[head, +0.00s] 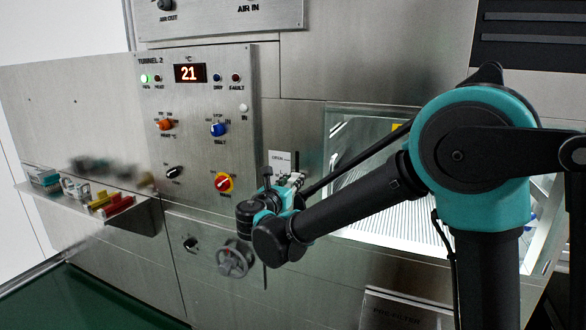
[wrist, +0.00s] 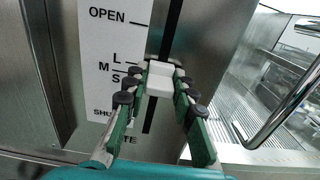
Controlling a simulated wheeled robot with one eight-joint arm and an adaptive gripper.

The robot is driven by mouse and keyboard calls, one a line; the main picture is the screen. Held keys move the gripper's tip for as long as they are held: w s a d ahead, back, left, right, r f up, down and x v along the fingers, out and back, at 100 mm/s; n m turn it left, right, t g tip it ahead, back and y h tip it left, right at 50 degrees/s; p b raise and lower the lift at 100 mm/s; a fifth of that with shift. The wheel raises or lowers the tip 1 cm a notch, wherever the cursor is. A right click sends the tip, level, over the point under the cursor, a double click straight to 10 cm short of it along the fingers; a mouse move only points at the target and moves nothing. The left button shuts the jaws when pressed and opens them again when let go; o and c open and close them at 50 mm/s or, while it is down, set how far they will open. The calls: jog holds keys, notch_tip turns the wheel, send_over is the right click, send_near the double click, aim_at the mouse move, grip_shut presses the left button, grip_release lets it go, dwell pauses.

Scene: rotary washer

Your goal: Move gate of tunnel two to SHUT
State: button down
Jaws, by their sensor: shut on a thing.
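The gate's scale plate (wrist: 108,60) is white and reads OPEN at the top, then L, M, S and SHUT, with GATE partly hidden below. A black slot (wrist: 172,18) runs down beside it. The gate's pale block-shaped handle (wrist: 160,80) stands in the slot, about beside the L to S marks, between OPEN and SHUT; its exact mark is hard to read. My gripper (wrist: 165,76) is shut on this handle, one finger on each side. In the head view my gripper (head: 291,181) is at the plate (head: 282,158), and the handle is mostly hidden.
The Tunnel 2 control panel (head: 205,120) is left of my gripper, with a red-yellow switch (head: 224,183). A handwheel (head: 234,259) is below. A glazed opening (head: 370,200) with a metal bar handle (wrist: 285,105) lies to the right. A shelf (head: 130,215) holds small items at left.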

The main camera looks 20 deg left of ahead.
notch_tip(320, 180, down, 9)
jog(key=shift+f, duration=0.15)
jog(key=shift+s, duration=0.1)
jog(key=c, duration=1.5)
grip_release()
jog(key=shift+f, duration=0.1)
jog(key=shift+c, duration=0.2)
jog(key=o, duration=0.3)
send_near(297, 202)
jog(key=s, duration=0.5)
jog(key=shift+s+a, duration=0.1)
jog(key=shift+s, duration=0.15)
